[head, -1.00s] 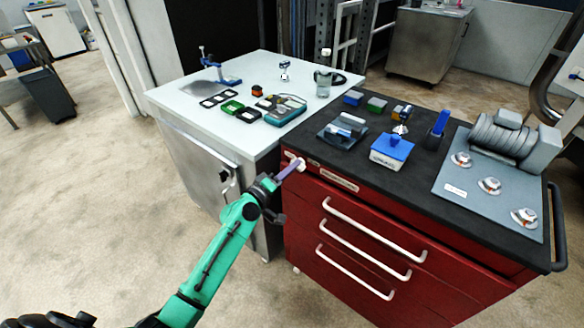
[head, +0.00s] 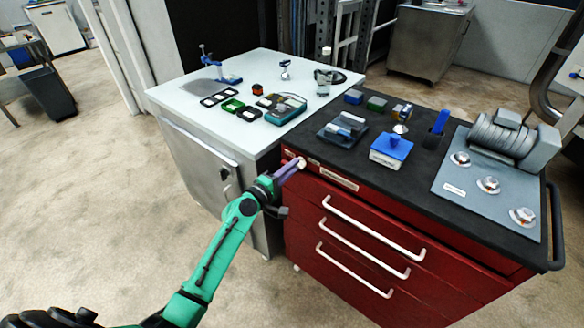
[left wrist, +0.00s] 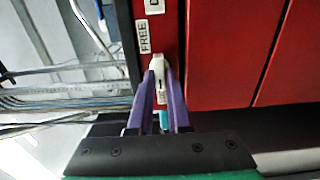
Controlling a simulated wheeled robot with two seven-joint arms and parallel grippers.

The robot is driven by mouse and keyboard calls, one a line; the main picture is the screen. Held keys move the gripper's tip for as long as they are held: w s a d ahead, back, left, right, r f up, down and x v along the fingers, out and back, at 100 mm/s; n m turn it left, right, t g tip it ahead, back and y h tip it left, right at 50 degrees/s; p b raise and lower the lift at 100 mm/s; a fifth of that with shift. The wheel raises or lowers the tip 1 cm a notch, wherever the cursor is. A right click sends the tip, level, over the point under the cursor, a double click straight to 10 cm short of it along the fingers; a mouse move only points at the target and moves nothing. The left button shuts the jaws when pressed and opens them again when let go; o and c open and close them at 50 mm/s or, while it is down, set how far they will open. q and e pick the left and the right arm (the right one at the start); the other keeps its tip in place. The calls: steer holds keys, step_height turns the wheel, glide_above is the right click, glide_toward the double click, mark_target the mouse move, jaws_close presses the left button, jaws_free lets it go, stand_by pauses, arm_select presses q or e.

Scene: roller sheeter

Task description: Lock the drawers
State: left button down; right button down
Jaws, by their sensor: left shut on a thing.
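The red drawer cabinet (head: 350,215) has several white bar handles and a dark top. A small white lock knob (left wrist: 158,64) sits on its upper left front, also showing in the head view (head: 301,163). A label reading FREE (left wrist: 144,36) is beside the knob. My left gripper (left wrist: 164,72), with purple fingers, is shut on the knob, one finger on each side; the head view shows it at the cabinet's top left corner (head: 292,168). The fingers partly hide the knob and another small label. The drawers look closed. My right gripper is out of view.
A white-topped bench (head: 215,110) with small parts stands left of the cabinet. On the cabinet top are a roller machine (head: 500,140), a blue-topped box (head: 391,150) and small blocks. The floor (head: 90,200) to the left is clear.

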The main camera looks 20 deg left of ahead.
arm_select(q)
steer(key=c, duration=0.9)
jaws_free()
steer(key=shift+o, duration=0.2)
steer(key=shift+s+a, duration=0.1)
steer(key=b+v, duration=0.3)
steer(key=v, duration=1.1)
steer(key=shift+s, duration=0.15)
steer(key=shift+f, duration=0.1)
